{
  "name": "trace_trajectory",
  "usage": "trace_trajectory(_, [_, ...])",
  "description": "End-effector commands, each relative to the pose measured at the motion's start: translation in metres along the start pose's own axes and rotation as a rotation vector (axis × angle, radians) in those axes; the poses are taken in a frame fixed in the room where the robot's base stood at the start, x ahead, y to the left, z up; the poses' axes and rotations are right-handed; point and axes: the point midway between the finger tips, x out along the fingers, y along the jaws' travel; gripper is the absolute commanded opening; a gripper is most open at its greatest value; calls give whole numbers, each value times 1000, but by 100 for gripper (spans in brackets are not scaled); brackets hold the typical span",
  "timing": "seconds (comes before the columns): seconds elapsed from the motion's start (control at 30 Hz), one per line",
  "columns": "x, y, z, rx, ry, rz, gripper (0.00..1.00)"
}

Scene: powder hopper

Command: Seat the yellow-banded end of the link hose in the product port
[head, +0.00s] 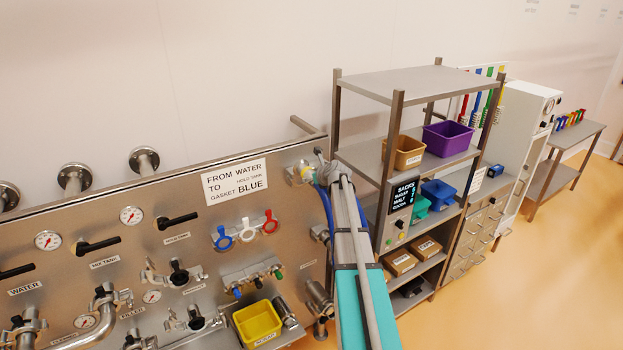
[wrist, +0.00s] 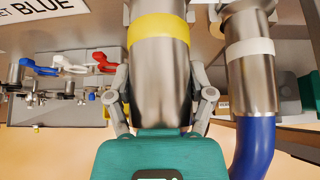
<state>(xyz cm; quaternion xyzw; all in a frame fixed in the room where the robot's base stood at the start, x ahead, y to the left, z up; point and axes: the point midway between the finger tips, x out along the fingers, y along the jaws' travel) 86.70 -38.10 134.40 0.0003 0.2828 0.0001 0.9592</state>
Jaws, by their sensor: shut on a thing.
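In the wrist view, the steel hose end with the yellow band (wrist: 160,38) stands between the fingers of my gripper (wrist: 162,105), which is shut on it. A second steel end with a white band (wrist: 250,48) stands just right of it, apart, with blue hose (wrist: 254,145) curving down from it. I cannot make out the product port; whether the held end touches a port is hidden.
The steel panel (head: 160,225) carries gauges, black-handled valves and blue, white and red clamps (head: 245,230). A yellow bin (head: 257,323) sits low on the panel. A shelf rack (head: 415,80) stands close right of my arm.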

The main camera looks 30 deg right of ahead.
Motion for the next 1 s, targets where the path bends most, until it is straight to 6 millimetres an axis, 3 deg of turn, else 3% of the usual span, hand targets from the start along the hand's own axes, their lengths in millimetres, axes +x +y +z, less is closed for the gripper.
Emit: trace_trajectory(1.0, [-60,0,-38,3,-2,-1,8])
